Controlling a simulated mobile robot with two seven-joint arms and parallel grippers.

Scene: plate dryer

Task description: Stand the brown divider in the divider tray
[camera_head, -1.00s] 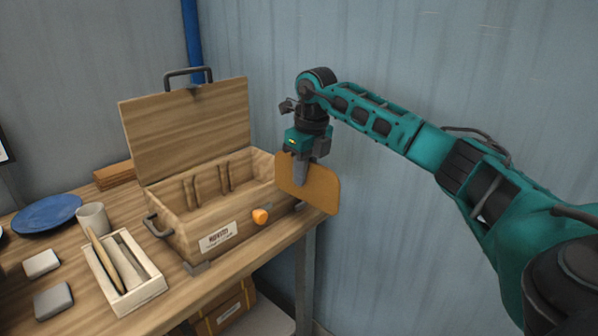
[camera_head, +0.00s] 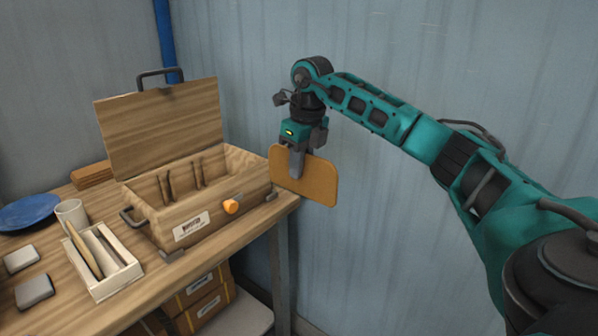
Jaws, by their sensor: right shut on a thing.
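The brown divider (camera_head: 318,182) is a flat orange-brown panel with rounded corners. My right gripper (camera_head: 297,172) is shut on its upper left part and holds it upright in the air, just right of the table's right end. The divider tray is not plain to tell; a small white tray (camera_head: 122,279) at the table's front holds two slim upright-edged pieces, apart from the divider. My left gripper is not in view.
An open wooden box (camera_head: 208,207) with a raised lid (camera_head: 162,128) and an orange knob (camera_head: 231,207) stands left of the gripper. A cup (camera_head: 72,215), a blue plate (camera_head: 28,212) and two grey blocks lie further left. A wall stands behind.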

